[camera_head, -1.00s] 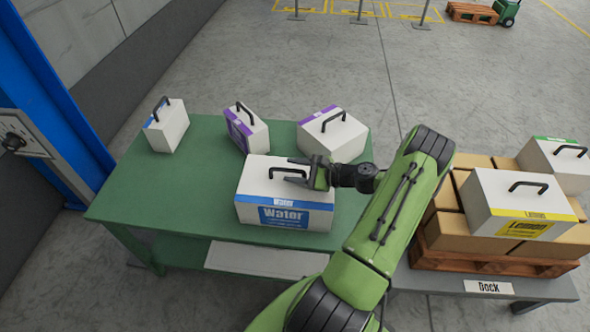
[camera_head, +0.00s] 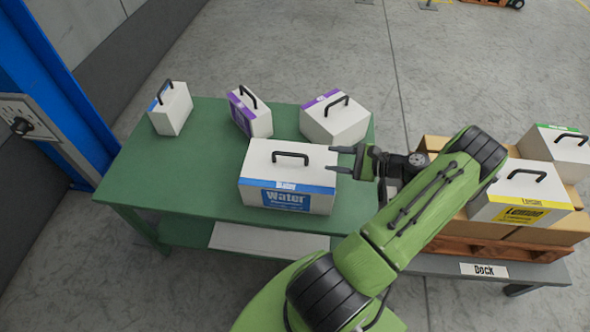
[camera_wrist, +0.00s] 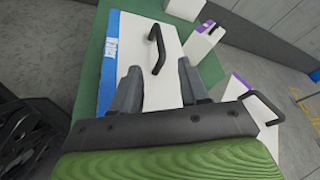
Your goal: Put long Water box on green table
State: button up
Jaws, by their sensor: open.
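The long Water box (camera_head: 288,175), white with a blue band and a black handle, rests upright on the green table (camera_head: 190,185) near its front right. My gripper (camera_head: 340,161) is open and empty just right of the box, clear of the handle. In the wrist view, the Water box (camera_wrist: 150,42) lies beyond the two spread fingers (camera_wrist: 157,90), with its handle ahead of them.
A small blue-striped box (camera_head: 172,112) and two purple-striped boxes (camera_head: 250,112) (camera_head: 335,120) stand along the table's back. Right of it, a Lemon box (camera_head: 520,193) and a green-striped box (camera_head: 560,150) sit on cartons at the dock (camera_head: 430,268).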

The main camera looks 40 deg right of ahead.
jog(key=w+a+r+n+g+h, duration=0.1)
jog(key=w+a+r+n+g, duration=0.45)
jog(key=a, duration=0.45)
jog(key=w+a+r+n+g, duration=0.3)
jog(key=a+r+n+g, duration=0.1)
jog(key=a+r+n, duration=0.4)
jog(key=s+a+r+n+h, duration=0.2)
jog(key=s+a+r+n, duration=0.2)
jog(key=s+a+n, duration=0.1)
jog(key=s+a+r+n+t+h, duration=0.1)
jog(key=s+a+r+n+h, duration=0.1)
jog(key=s+a+r+n, duration=0.2)
jog(key=s+a+n, duration=0.2)
jog(key=s+a, duration=0.2)
jog(key=s, duration=0.2)
jog(key=shift+a+r+h, duration=0.2)
jog(key=shift+r+h, duration=0.1)
jog(key=shift+h, duration=0.1)
jog(key=shift+t, duration=0.25)
notch_tip(320, 180, up, 6)
jog(key=p, duration=0.6)
jog(key=shift+r, duration=0.15)
